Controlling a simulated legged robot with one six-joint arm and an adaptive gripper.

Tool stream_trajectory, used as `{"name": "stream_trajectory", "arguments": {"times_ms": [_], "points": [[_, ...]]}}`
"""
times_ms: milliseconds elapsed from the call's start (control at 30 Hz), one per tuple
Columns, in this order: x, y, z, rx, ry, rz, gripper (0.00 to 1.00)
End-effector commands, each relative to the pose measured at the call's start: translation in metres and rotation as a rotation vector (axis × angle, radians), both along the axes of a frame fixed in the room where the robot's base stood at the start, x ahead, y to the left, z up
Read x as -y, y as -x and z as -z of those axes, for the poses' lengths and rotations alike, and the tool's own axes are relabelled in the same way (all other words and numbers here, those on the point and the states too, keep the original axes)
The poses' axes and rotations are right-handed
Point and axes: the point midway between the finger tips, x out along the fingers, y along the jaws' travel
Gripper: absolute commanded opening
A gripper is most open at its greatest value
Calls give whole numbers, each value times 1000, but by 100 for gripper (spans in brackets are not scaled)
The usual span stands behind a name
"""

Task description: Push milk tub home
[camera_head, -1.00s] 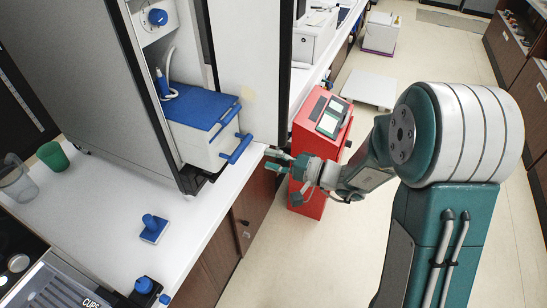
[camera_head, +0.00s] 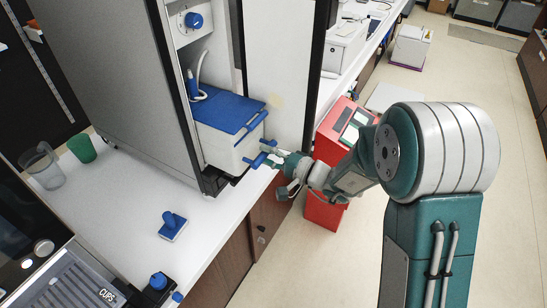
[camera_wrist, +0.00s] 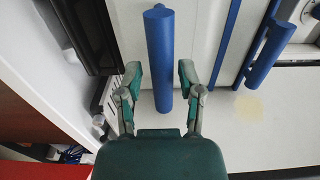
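The milk tub (camera_head: 225,150) is a white box with a blue lid (camera_head: 230,112) in the tall grey cabinet's opening. Its front end sticks out past the cabinet's edge. A blue bar handle (camera_head: 258,160) is low on its front. My gripper (camera_head: 272,152) is at this bar. In the wrist view my gripper (camera_wrist: 160,78) is open, with one finger on each side of the blue bar (camera_wrist: 160,40) and visible gaps to both. A second blue bar (camera_wrist: 268,55) shows to the right. Contact with the bar cannot be told.
An open white door panel (camera_head: 278,85) stands right of the tub. A red stand (camera_head: 335,150) is beside my arm. The white counter (camera_head: 130,190) holds a blue-handled tamper (camera_head: 172,225), a green cup (camera_head: 82,149) and a clear jug (camera_head: 42,167). The floor at right is clear.

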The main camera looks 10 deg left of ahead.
Motion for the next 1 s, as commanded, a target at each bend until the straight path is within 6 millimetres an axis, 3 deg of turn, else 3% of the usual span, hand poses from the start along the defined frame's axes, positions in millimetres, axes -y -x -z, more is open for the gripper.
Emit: {"name": "stream_trajectory", "arguments": {"times_ms": [33,67,100,367,1000], "points": [[1,0,0,0,0,1,16],[1,0,0,0,0,1,2],[1,0,0,0,0,1,0],[-3,-1,2,-3,3,0,0],[-39,-14,4,-7,8,1,0]]}}
